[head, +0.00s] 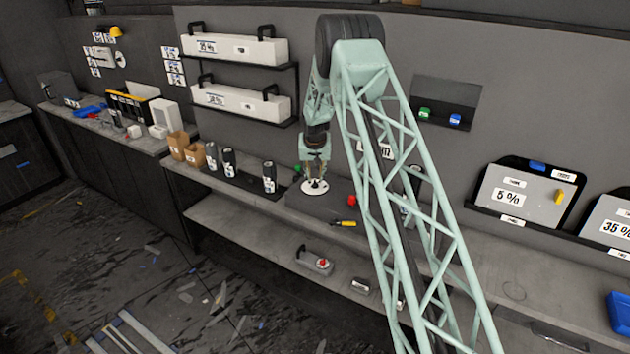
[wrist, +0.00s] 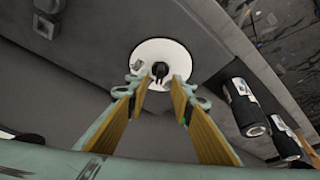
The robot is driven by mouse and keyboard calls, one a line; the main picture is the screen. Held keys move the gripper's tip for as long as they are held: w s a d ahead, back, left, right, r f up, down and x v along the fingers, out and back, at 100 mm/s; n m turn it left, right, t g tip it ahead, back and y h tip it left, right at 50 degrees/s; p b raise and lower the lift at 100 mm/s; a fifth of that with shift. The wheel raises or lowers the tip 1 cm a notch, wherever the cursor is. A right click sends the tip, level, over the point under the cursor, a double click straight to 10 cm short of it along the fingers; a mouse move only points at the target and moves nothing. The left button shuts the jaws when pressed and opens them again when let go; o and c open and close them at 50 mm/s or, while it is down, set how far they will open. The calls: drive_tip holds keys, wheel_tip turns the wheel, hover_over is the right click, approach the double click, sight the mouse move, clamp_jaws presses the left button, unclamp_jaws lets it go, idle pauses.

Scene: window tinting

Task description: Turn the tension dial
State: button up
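The tension dial is a white round plate (head: 314,187) with a small black knob at its centre, on a dark grey box on the bench. In the wrist view, the white plate (wrist: 150,52) and the black knob (wrist: 160,71) sit straight ahead, between the lines of my fingers. My gripper (head: 315,174) points down just above the dial. In the wrist view, my gripper (wrist: 160,84) is open, with its yellow-padded fingers apart and nothing held. I cannot tell whether the fingertips reach down beside the knob.
A red button (head: 351,201) and a yellow-and-black tool (head: 343,222) are right of the dial. Several dark cylinders, one a canister (head: 269,177), stand to its left. White boxes (head: 240,102) sit on wall shelves above. My lattice arm hides part of the bench.

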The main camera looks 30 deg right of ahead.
sight(315, 181)
drive_tip(key=shift+x, duration=1.95)
drive_tip(key=shift+c, duration=0.9)
clamp_jaws()
